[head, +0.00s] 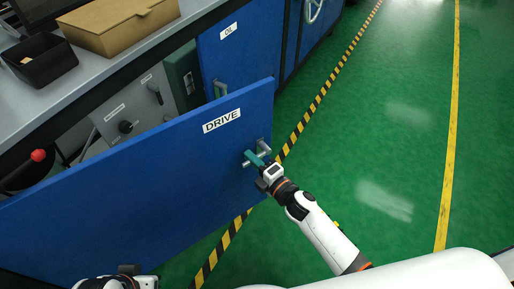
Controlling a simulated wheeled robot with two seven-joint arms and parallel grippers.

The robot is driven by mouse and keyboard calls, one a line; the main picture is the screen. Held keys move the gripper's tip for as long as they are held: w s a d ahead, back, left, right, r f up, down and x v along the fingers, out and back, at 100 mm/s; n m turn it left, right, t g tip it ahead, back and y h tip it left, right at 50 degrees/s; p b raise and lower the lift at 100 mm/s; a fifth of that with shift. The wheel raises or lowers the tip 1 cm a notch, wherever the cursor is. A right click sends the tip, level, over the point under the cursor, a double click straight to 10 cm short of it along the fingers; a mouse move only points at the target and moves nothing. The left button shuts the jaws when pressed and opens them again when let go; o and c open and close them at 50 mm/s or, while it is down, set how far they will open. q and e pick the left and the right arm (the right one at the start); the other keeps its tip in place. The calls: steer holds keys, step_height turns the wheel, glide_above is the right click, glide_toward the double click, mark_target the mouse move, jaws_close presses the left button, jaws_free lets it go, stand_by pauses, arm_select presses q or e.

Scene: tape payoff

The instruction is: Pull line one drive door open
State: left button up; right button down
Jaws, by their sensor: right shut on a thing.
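The blue drive door (150,175), labelled DRIVE, stands swung open across the front of the machine, with the compartment behind it exposed. My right gripper (256,161) is shut on the metal door handle (264,152) near the door's right edge. Its fingers partly hide the handle. My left gripper (122,282) shows only in part at the bottom left, in front of the door's lower edge. Its fingertips are not clear, so I cannot tell whether it is open.
Inside the compartment are a grey panel with a dark knob (126,127) and a red-knobbed lever (38,156). A closed blue door labelled OIL (240,50) is beyond. A cardboard box (118,22) and black tray (40,62) sit on the worktop. The green floor at right is clear.

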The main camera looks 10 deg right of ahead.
steer(key=shift+s+d+f, duration=0.1)
steer(key=shift+s+d, duration=0.1)
steer(key=shift+s, duration=0.6)
steer(key=c, duration=1.4)
jaws_free()
steer(key=shift+w, duration=0.1)
steer(key=p+v, duration=0.1)
steer(key=v, duration=1.1)
